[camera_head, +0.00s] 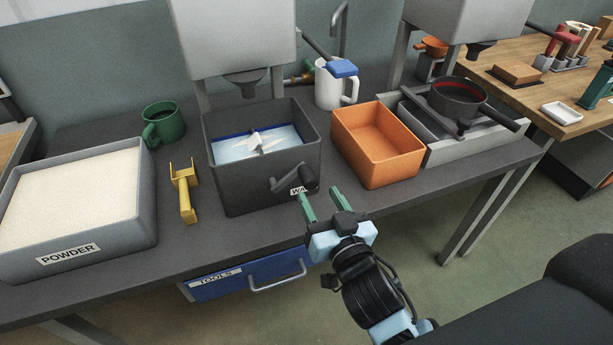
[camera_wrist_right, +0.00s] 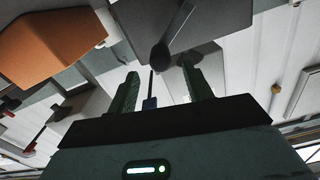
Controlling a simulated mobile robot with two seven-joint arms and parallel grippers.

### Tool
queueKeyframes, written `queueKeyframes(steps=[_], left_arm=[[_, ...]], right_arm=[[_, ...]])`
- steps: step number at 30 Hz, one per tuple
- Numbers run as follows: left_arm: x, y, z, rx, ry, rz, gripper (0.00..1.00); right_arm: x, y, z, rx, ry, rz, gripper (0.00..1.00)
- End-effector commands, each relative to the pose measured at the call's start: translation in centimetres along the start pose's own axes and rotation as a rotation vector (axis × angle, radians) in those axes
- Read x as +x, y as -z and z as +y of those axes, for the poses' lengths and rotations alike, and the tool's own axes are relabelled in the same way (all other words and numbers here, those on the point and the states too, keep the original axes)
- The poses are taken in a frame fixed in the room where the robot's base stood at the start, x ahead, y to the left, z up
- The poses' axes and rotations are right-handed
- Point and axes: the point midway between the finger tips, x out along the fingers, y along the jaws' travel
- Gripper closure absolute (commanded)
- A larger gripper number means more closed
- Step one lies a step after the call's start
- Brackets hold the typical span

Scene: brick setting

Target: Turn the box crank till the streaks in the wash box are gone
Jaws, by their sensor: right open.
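The dark grey wash box (camera_head: 240,180) stands on the bench. Inside it is pale blue liquid (camera_head: 232,151) with whitish streaks and a white paddle (camera_head: 257,143). The box crank (camera_head: 290,183) sits on the box's front face, its dark knob (camera_head: 309,180) at the right, partly covering a label that starts "WA". My right gripper (camera_head: 320,202) is open and empty, its green fingers just below and in front of the knob, apparently apart from it. In the right wrist view, the knob (camera_wrist_right: 160,55) shows beyond the fingers. My left gripper is out of view.
An orange bin (camera_head: 405,159) stands right of the wash box. A yellow tool (camera_head: 185,192), a green mug (camera_head: 162,130) and the powder tray (camera_head: 150,195) are on the left. A white jug (camera_head: 328,90) stands behind. A blue tools drawer (camera_head: 240,277) is below the bench edge.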

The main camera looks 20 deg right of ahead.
Motion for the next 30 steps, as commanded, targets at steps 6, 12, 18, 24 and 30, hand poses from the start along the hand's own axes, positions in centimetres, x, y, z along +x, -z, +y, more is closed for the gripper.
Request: queueKeyframes(steps=[6, 12, 18, 24, 30], left_arm=[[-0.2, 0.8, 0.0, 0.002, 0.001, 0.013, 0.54], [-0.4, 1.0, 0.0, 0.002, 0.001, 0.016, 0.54], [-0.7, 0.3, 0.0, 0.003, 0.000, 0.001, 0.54], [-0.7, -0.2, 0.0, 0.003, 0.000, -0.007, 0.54], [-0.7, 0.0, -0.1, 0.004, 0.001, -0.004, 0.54]], right_arm=[[3.0, 0.3, 0.0, -0.003, 0.001, 0.004, 0.50], [5.7, 0.2, 0.0, -0.003, 0.001, 0.002, 0.50], [7.2, 0.1, 0.0, -0.001, 0.000, 0.001, 0.50], [7.3, 0.0, 0.0, -0.001, 0.000, 0.000, 0.50], [7.3, 0.0, 0.0, -0.001, 0.000, 0.000, 0.63]])
